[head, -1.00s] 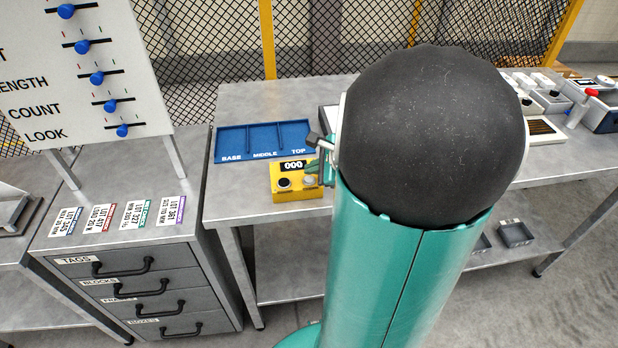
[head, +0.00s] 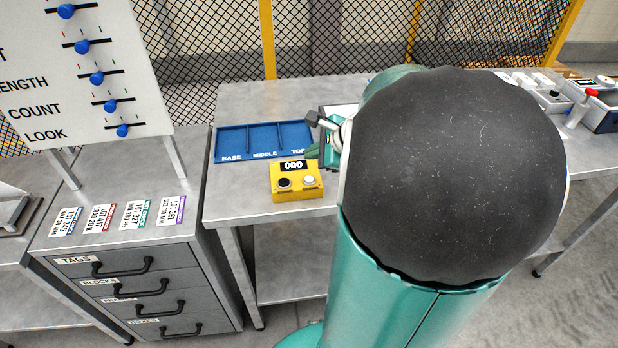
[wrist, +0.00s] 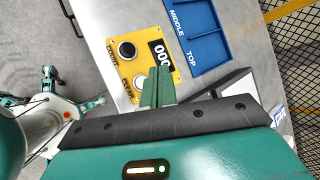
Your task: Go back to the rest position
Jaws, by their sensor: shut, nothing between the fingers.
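My gripper (wrist: 157,87) shows in the wrist view with its two green fingers together and nothing between them. The fingertips are in front of the lower edge of the yellow counter box (wrist: 140,50), which has a black button, a white button and a display; I cannot tell the gap between them. In the head view the yellow box (head: 297,190) sits at the front of the metal table and its display reads 000. My large arm with its black joint covers the middle right of the head view and hides most of the gripper.
A blue tray (head: 232,145) marked BASE, MIDDLE, TOP lies behind the yellow box. A drawer cabinet (head: 135,290) with tags on top stands left, under a slider board (head: 90,80). Devices with a red knob (head: 591,93) stand far right. A mesh fence (head: 205,60) runs behind.

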